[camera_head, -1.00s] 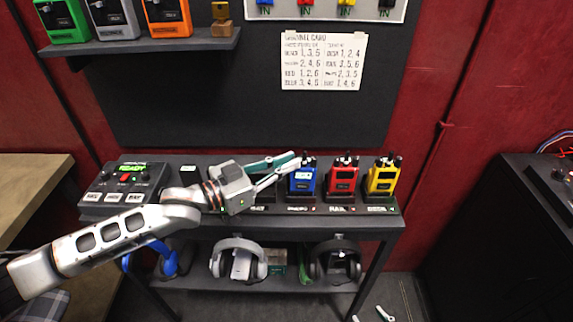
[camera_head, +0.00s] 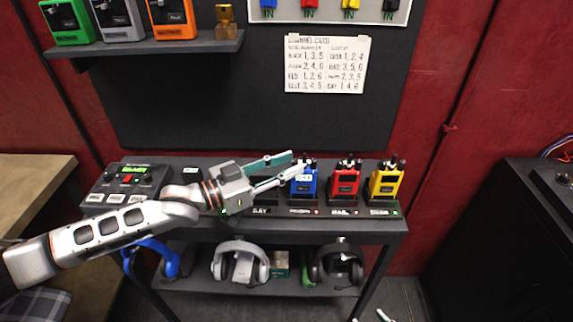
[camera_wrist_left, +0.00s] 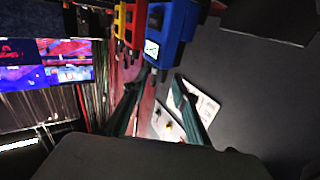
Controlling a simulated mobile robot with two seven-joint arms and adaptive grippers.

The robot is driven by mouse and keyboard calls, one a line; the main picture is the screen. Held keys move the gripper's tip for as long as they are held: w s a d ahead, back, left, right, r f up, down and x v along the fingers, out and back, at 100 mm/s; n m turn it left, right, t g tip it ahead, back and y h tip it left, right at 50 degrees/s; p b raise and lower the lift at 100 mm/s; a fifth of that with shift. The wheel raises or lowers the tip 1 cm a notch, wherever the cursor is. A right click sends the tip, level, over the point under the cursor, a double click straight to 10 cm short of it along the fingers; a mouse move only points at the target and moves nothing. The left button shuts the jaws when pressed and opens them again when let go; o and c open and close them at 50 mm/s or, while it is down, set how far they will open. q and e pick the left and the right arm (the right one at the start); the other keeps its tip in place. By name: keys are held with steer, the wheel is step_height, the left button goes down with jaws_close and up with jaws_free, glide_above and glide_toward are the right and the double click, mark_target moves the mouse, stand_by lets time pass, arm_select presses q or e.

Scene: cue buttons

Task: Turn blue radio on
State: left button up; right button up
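The blue radio (camera_head: 304,183) stands upright in its place on the console shelf, left of the red and yellow ones. A small pale screen shows on its face. My left gripper (camera_head: 295,163) reaches in from the left with its fingers apart and empty. In the head view the fingertips overlap the top of the blue radio; I cannot tell whether they touch it. In the left wrist view the blue radio (camera_wrist_left: 176,35) is just beyond the open fingers, with its pale screen visible.
A red radio (camera_head: 344,183) and yellow radio (camera_head: 385,184) stand close to the right. A control box (camera_head: 127,187) with a green display sits at the left. A written card (camera_head: 326,65) is on the wall.

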arm_select(q)
steer(key=v, duration=1.2)
steer(key=shift+d+f, duration=0.1)
